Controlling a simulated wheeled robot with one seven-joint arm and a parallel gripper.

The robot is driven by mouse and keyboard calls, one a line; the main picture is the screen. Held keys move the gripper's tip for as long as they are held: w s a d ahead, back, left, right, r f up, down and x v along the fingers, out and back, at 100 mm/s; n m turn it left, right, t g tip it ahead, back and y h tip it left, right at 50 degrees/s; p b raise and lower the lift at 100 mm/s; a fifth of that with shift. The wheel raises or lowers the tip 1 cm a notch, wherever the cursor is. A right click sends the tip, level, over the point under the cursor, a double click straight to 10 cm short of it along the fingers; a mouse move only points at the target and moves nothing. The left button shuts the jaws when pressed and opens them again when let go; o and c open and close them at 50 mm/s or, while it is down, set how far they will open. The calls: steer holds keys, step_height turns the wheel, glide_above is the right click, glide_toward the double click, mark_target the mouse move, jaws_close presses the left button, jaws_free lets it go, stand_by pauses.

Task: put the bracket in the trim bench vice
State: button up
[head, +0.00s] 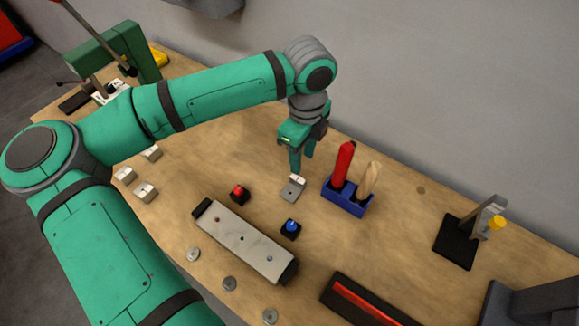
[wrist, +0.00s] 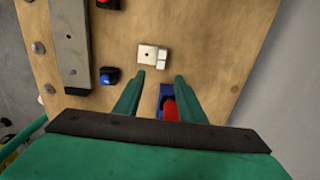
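A small light-grey metal piece, which looks like the bracket (head: 292,189), lies on the wooden bench just below my gripper (head: 301,165). In the wrist view the bracket (wrist: 150,54) shows a dark hole and a raised paler part, just beyond my fingertips (wrist: 160,75). My two green fingers are apart with nothing between them; the bracket is not touched. A dark blue-grey block, perhaps the vice (head: 535,308), is cut off at the lower right corner of the head view; its jaws cannot be made out.
A blue holder (head: 347,199) with red and wooden handles stands close right of the bracket. A long grey plate (head: 243,242), red button (head: 239,193) and blue button (head: 290,229) lie nearer. A black stand (head: 456,246) and red-striped tray (head: 362,302) are further right. Several small blocks lie left.

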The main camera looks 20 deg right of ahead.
glide_above(300, 180)
step_height(300, 180, down, 5)
steer(key=shift+w+f, duration=0.1)
steer(key=shift+w, duration=0.05)
steer(key=shift+f, duration=2.8)
jaws_close()
